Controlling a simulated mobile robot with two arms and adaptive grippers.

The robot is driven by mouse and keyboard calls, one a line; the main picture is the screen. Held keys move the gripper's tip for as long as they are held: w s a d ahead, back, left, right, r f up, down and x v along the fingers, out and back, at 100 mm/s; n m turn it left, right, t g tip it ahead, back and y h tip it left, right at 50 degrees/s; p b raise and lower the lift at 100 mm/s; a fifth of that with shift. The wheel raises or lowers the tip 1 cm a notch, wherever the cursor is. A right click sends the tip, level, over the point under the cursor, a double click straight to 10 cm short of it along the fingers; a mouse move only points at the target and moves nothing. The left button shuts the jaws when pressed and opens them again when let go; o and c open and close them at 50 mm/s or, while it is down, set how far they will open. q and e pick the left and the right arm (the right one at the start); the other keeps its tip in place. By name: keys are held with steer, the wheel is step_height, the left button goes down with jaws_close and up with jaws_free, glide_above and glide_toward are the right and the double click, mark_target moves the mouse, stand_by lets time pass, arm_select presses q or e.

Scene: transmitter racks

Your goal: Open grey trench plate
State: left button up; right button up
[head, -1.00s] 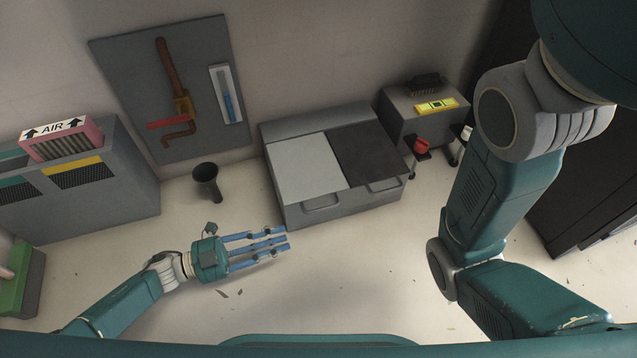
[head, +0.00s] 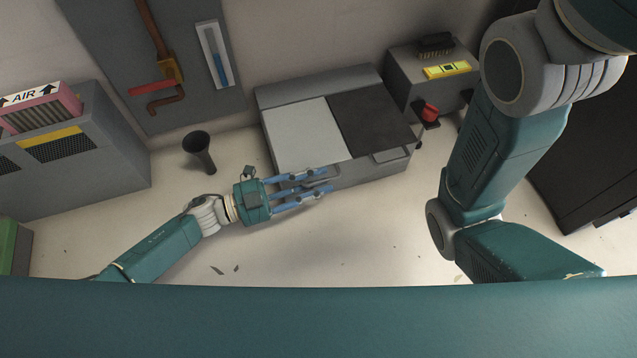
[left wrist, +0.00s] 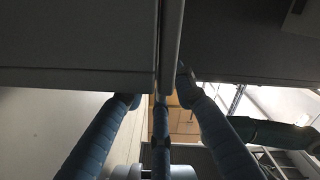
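The light grey trench plate (head: 303,135) lies flat and shut on the left half of a low grey box (head: 318,87). A dark plate (head: 375,122) covers the right half. My left gripper (head: 325,181) is at the box's front edge, by the light plate's handle, with its fingers straight and apart. The fingers partly hide that handle. In the left wrist view the open fingers (left wrist: 160,98) reach up to a grey panel and a narrow upright bar (left wrist: 172,45); whether they touch it I cannot tell. My right gripper is out of view.
A black funnel-like stand (head: 200,150) is left of the box. A grey cabinet with a pink AIR filter (head: 42,108) stands further left. A smaller grey box (head: 432,97) with a red knob stands at right. My right arm fills the right side.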

arm_select(q)
steer(key=shift+w+d, duration=0.1)
steer(key=shift+d, duration=0.1)
jaws_close()
steer(key=shift+r, duration=0.15)
